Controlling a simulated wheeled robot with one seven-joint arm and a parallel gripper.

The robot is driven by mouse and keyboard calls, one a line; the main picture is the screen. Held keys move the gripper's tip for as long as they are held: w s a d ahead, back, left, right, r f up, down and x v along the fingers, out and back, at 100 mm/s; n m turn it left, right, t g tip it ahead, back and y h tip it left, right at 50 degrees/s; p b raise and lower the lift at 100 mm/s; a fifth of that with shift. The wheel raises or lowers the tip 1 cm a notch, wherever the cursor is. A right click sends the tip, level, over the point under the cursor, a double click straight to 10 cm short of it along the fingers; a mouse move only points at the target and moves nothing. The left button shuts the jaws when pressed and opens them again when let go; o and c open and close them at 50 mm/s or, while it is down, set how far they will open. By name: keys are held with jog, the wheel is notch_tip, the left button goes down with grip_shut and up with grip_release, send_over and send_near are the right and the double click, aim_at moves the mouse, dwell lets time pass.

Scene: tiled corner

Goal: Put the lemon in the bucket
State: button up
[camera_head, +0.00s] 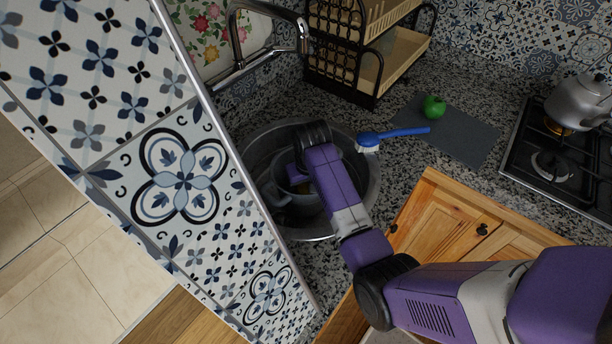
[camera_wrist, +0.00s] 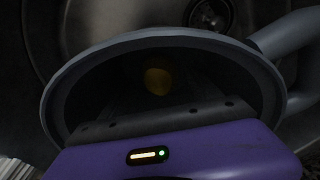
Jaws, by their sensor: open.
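The bucket (camera_head: 290,213) is a dark grey round vessel standing in the sink, partly hidden behind my arm. In the wrist view its pale grey rim (camera_wrist: 150,37) surrounds a dark inside, with a thick handle at the right. The lemon (camera_wrist: 157,81) shows as a dim yellow round shape inside the bucket's opening. I cannot tell whether it rests on the bottom. My gripper (camera_wrist: 157,98) is open and points down into the bucket; its fingers are hard to make out in the dark. I see no clear contact with the lemon.
The round metal sink (camera_head: 368,190) surrounds the bucket, with a curved tap (camera_head: 303,35) behind. A tiled partition (camera_head: 180,175) stands close at the left.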

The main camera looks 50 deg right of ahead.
notch_tip(320, 180, up, 10)
jog(key=s, duration=0.1)
jog(key=shift+s+a, duration=0.35)
jog(key=shift+a, duration=0.05)
jog(key=shift+r, duration=0.1)
